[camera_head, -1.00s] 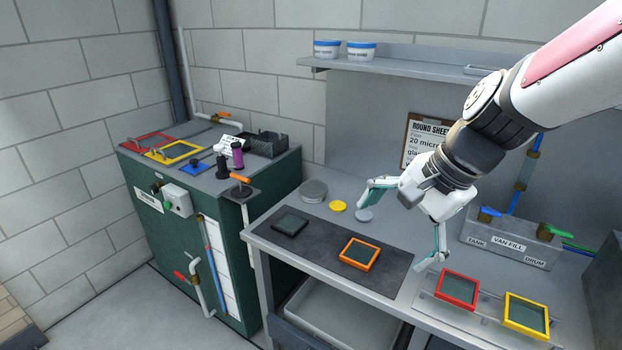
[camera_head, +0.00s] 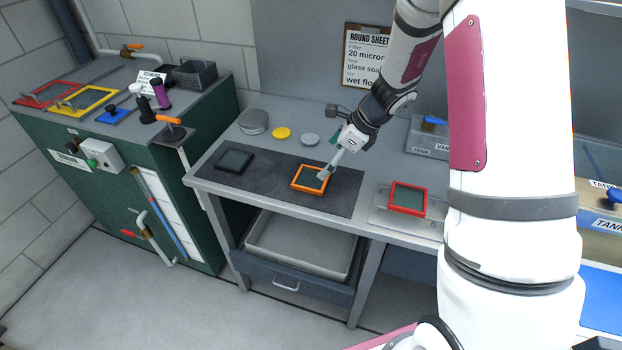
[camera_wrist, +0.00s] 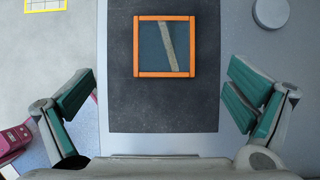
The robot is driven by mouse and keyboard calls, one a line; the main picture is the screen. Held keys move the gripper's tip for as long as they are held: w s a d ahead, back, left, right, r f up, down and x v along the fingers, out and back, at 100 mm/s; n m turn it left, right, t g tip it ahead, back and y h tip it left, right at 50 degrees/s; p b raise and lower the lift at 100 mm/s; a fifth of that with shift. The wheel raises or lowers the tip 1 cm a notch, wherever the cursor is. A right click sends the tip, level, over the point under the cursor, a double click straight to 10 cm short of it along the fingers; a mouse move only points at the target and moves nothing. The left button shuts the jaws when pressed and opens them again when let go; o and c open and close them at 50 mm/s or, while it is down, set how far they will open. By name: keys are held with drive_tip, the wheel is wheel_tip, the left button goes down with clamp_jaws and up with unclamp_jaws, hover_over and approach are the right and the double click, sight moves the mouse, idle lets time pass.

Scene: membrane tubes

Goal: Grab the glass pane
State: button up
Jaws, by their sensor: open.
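An orange-framed square pane (camera_head: 310,179) with a dark grey-green face lies flat on the dark mat (camera_head: 268,181). In the wrist view the orange-framed pane (camera_wrist: 153,46) is ahead of my gripper (camera_wrist: 163,80), near the middle, with a tan slanted strip across its face. My gripper is open and empty, its two teal-padded fingers spread wide to either side of the mat. In the head view my gripper (camera_head: 330,157) is over the pane's right side, one finger covering part of it. I cannot tell the exact height between them.
A black-framed pane (camera_head: 235,159) lies left on the mat, and a red-framed one (camera_head: 407,198) lies right on a tray. Yellow (camera_head: 281,133) and grey (camera_head: 310,139) discs and a round grey tin (camera_head: 253,121) stand behind. The mat around the orange frame is clear.

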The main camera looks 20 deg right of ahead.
sight(312, 177)
drive_tip(key=x, duration=0.3)
drive_tip(key=shift+a+f, duration=0.1)
drive_tip(key=shift+f, duration=0.15)
drive_tip(key=shift+w+d+x, duration=0.1)
drive_tip(key=shift+w+x, duration=0.05)
drive_tip(key=shift+x, duration=1.1)
drive_tip(key=shift+w+d+x, duration=0.1)
drive_tip(key=shift+w+x, duration=0.05)
drive_tip(key=shift+x, duration=1.15)
drive_tip(key=c, duration=1.4)
